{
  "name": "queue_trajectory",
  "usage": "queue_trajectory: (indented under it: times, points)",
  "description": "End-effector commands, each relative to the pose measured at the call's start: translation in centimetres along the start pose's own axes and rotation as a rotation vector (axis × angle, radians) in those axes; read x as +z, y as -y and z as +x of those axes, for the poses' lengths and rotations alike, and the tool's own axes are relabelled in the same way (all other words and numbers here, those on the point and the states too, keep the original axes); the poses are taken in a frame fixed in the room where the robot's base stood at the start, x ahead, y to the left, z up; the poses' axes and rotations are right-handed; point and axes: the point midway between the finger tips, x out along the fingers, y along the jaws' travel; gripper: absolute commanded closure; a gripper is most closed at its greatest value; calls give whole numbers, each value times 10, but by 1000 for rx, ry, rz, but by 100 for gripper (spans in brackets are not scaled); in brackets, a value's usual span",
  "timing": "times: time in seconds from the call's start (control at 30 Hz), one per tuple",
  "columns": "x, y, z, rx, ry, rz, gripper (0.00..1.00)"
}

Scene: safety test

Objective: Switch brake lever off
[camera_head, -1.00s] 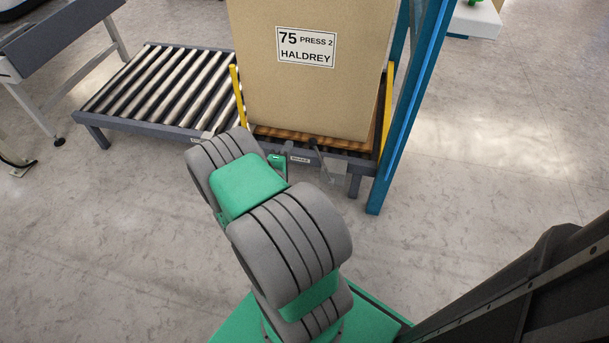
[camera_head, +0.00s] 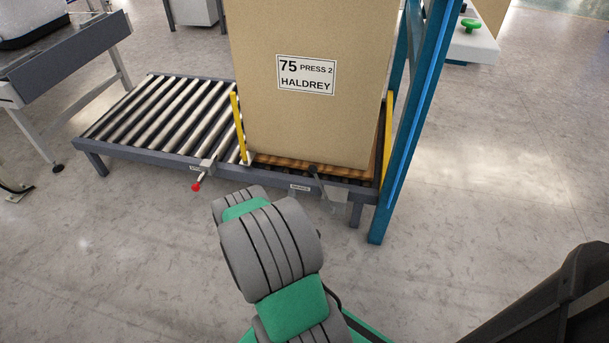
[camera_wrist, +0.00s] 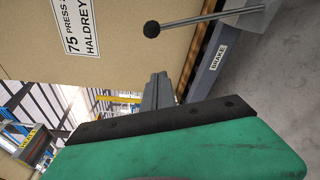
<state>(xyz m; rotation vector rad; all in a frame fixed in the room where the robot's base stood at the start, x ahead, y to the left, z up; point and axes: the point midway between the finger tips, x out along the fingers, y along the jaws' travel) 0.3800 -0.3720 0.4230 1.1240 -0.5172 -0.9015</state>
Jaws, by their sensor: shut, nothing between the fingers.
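The brake lever is a metal rod with a black ball knob (camera_wrist: 152,29), at the top of the wrist view. Its rod runs right to a grey mount beside the BRAKE label (camera_wrist: 219,57). In the head view the lever (camera_head: 316,178) stands upright at the conveyor's front rail, just right of the small label (camera_head: 300,187). My gripper (camera_wrist: 157,88) is shut and empty in the wrist view. Its fingers are below the knob in that picture, apart from the lever. In the head view my arm hides the gripper.
A big cardboard box (camera_head: 300,125) stands on the roller conveyor (camera_head: 160,150) between yellow guards. A red-knobbed lever (camera_head: 196,187) sticks out from the rail further left. A blue post (camera_head: 400,150) stands right of the box. The floor in front is open.

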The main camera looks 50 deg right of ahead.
Motion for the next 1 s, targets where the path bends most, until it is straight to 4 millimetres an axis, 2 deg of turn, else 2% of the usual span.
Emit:
queue_trajectory:
  times: [0.27, 0.43, 0.5, 0.63, 1.0]
  points:
    - [0, 2, 40, 0, 3, 2, 100]
    - [4, 1, 73, 1, 4, 3, 100]
    - [19, 1, 74, -1, 6, 2, 100]
    - [34, 1, 78, 0, 2, 1, 100]
    - [38, 1, 78, 1, 0, 1, 100]
